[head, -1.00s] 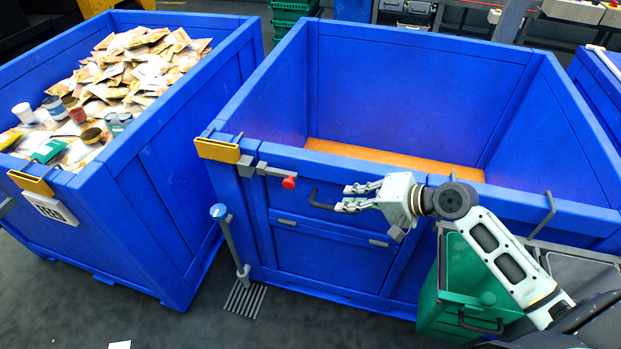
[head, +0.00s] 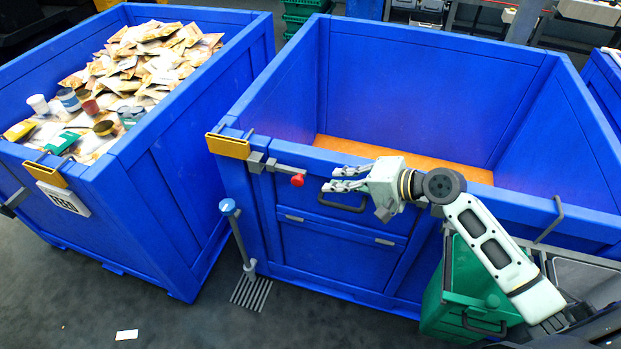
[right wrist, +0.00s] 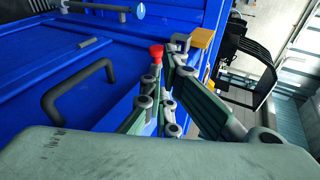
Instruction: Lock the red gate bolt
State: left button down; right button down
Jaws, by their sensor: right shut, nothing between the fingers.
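The gate bolt (head: 272,167) is a grey bar with a red knob (head: 297,180). It is mounted near the top left of the blue bin's front gate (head: 340,250). The knob also shows in the right wrist view (right wrist: 156,52), just beyond the fingertips. My right gripper (head: 330,179) is shut and empty, in front of the gate's top edge. Its fingers point left toward the knob, with a small gap in the head view. The right wrist view shows the fingers (right wrist: 158,78) near the knob; contact is not clear there. My left gripper is out of view.
A black gate handle (head: 342,206) lies just below my right gripper. A yellow bracket (head: 228,146) sits at the bin's left corner. A blue-topped post (head: 238,235) stands by the gate. A blue bin of packets (head: 190,220) is left, a green crate (head: 450,290) right.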

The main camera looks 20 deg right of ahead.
aim_at(301, 181)
jog(key=p+x, duration=0.1)
jog(key=x, duration=0.7)
jog(key=shift+w+a+f, duration=0.15)
jog(key=w+a, duration=0.1)
jog(key=a, duration=0.1)
jog(key=w+a, duration=0.1)
jog(key=a, duration=0.1)
jog(key=shift+w+p, duration=0.3)
